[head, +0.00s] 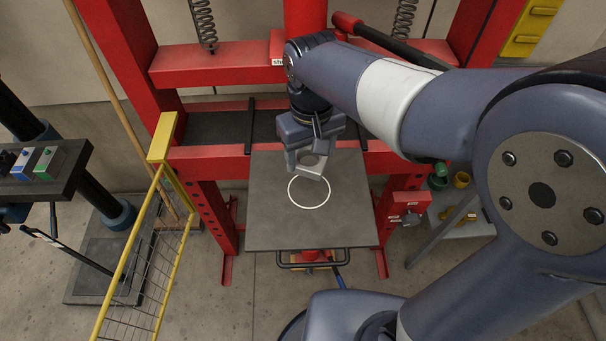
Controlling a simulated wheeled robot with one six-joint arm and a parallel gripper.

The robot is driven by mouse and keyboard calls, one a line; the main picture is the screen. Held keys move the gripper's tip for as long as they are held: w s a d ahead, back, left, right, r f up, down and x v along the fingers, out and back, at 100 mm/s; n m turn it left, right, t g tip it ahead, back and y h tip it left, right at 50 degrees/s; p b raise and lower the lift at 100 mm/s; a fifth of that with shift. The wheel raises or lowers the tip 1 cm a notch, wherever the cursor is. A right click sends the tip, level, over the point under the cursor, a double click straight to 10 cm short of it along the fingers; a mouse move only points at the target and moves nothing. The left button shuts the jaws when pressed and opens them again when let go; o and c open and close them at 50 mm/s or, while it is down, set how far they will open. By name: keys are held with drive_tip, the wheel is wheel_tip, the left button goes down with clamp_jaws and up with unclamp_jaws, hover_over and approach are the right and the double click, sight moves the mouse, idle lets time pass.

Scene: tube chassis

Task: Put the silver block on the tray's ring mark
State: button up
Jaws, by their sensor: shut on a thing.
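My gripper (305,156) is shut on the silver block (314,172), pointing down over the tray. The tray (345,225) is a dark grey square plate in front of the red press frame. Its ring mark (309,206) is a thin white circle near the middle. In the head view the block overlaps the back part of the ring, and the ring's front part shows clear. I cannot tell whether the block touches the tray or hangs just above it. The fingers partly hide the block.
Red press posts and crossbeams (215,65) stand behind and beside the tray. A yellow guard rail (128,260) is at the left, near a dark stand with small coloured blocks (45,163). A grey side table (465,228) stands at the right. The tray's front half is bare.

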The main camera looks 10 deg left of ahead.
sight(309, 191)
wheel_tip(309, 191, down, 9)
drive_tip(key=shift+s+f, duration=0.1)
drive_tip(key=shift+f, duration=0.1)
drive_tip(key=shift+f, duration=0.15)
drive_tip(key=o, duration=1.2)
wheel_tip(309, 191, up, 12)
